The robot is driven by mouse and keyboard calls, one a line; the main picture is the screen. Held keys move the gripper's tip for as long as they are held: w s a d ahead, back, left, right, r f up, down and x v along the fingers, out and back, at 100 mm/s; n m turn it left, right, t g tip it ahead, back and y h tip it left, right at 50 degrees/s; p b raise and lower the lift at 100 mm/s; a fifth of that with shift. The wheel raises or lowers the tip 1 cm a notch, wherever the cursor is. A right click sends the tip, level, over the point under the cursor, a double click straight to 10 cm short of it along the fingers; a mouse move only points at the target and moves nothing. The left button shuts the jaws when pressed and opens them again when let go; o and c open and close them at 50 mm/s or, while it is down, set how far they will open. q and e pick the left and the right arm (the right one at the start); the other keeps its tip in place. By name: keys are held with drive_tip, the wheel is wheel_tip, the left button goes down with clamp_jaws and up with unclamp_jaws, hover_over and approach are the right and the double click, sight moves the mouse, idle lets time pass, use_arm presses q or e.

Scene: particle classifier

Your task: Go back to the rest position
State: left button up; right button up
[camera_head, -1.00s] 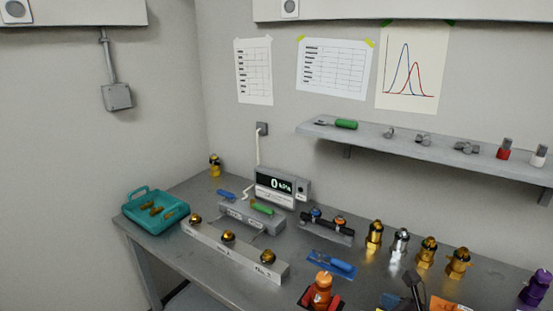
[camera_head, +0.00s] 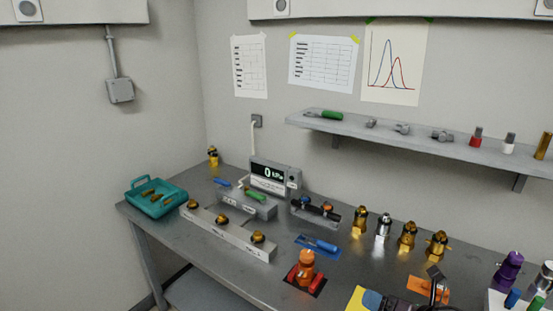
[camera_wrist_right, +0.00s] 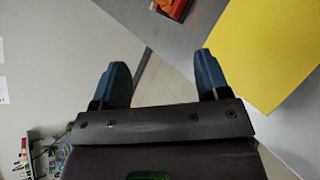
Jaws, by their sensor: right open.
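My right gripper (camera_wrist_right: 160,62) shows in the right wrist view with its two dark blue fingers wide apart. Nothing is between the fingers. In that view it hangs clear of the table edge and a yellow sheet (camera_wrist_right: 265,50). In the head view a dark jointed piece shows at the bottom edge, in front of an orange card; it seems to be part of my right arm, and its fingers cannot be made out. My left gripper is in neither view now.
The table (camera_head: 190,240) holds a teal tray (camera_head: 135,202), a grey block with brass fittings (camera_head: 265,257), a pressure display (camera_head: 284,178), an orange fitting (camera_head: 306,268), several metal fittings and a purple one (camera_head: 509,268). A wall shelf (camera_head: 350,127) runs above. The table's front left strip is bare.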

drive_tip(key=s+d+f+m+h, duration=0.2)
drive_tip(key=s+f+m, duration=0.5)
drive_tip(key=m, duration=0.9)
drive_tip(key=s+d+f+m+h, duration=0.2)
drive_tip(key=s+f+m+h, duration=0.3)
drive_tip(key=s+m, duration=0.5)
wheel_tip(320, 180, down, 3)
drive_tip(key=m, duration=0.7)
drive_tip(key=shift+s+d, duration=0.35)
drive_tip(key=shift+s, duration=0.05)
drive_tip(key=shift+r, duration=0.1)
